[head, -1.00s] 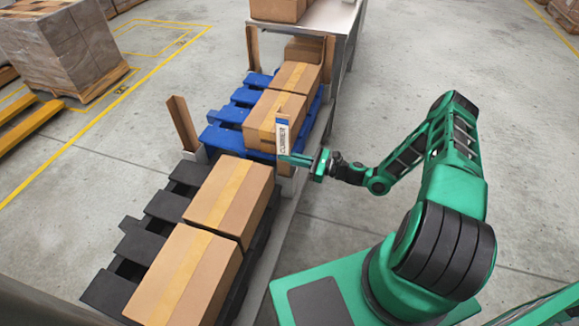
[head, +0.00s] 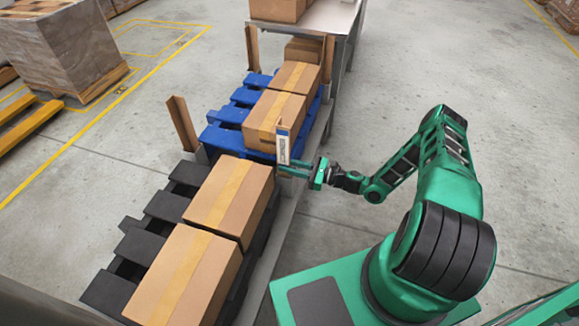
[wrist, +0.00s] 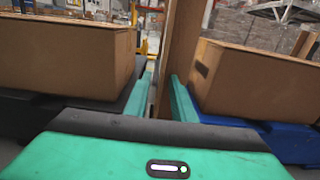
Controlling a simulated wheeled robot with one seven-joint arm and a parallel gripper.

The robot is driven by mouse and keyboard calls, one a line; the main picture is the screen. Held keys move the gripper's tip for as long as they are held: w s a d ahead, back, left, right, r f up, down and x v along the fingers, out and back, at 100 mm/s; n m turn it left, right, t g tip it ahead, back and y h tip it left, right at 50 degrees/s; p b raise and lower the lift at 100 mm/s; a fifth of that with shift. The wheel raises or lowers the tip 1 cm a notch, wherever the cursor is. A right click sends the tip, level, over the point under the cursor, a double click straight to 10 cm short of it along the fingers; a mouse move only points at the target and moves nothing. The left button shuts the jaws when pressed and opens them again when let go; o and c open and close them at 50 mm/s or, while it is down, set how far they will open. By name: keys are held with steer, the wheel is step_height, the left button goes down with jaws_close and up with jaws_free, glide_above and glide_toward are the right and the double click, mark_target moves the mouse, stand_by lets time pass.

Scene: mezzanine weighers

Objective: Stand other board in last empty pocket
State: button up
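My gripper (head: 300,168) is shut on a tall brown board (head: 283,146) with a white label on its upper part. The board stands about upright between the two fingers, and it also shows in the wrist view (wrist: 180,50). It is at the aisle-side edge between the blue pallet and the black pallet, above or at a grey pocket (head: 287,187). My fingers hide its lower end, so I cannot tell whether it is in the pocket. Another brown board (head: 182,123) stands at the left, leaning slightly. Two more boards stand at the far end, left (head: 252,47) and right (head: 329,57).
Cartons stand on the blue pallet (head: 229,138), close to the held board. Large cartons stand on the black pallet (head: 142,242) nearer me. A steel table (head: 330,18) is behind. The concrete floor to the right is clear.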

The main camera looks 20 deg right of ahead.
steer(key=shift+d+r, duration=0.1)
steer(key=v, duration=1.2)
steer(key=s+d+r+n+g+h, duration=0.25)
steer(key=s+r+n+g, duration=0.2)
steer(key=r, duration=0.35)
steer(key=s+d+r+n+g+h, duration=0.2)
steer(key=s+r+n+g+h, duration=0.15)
steer(key=r+n, duration=0.4)
steer(key=s+d+r+n+g+h, duration=0.3)
steer(key=s+r+n+g+h, duration=0.1)
steer(key=r, duration=0.5)
steer(key=s+r+n+t+h, duration=0.1)
steer(key=s+r+h, duration=0.3)
steer(key=s+r, duration=1.2)
steer(key=s+n, duration=0.1)
steer(key=s, duration=0.3)
steer(key=shift+s+d+r+n, duration=0.2)
steer(key=shift+d+n, duration=0.1)
steer(key=shift+n, duration=0.1)
steer(key=shift+w, duration=0.1)
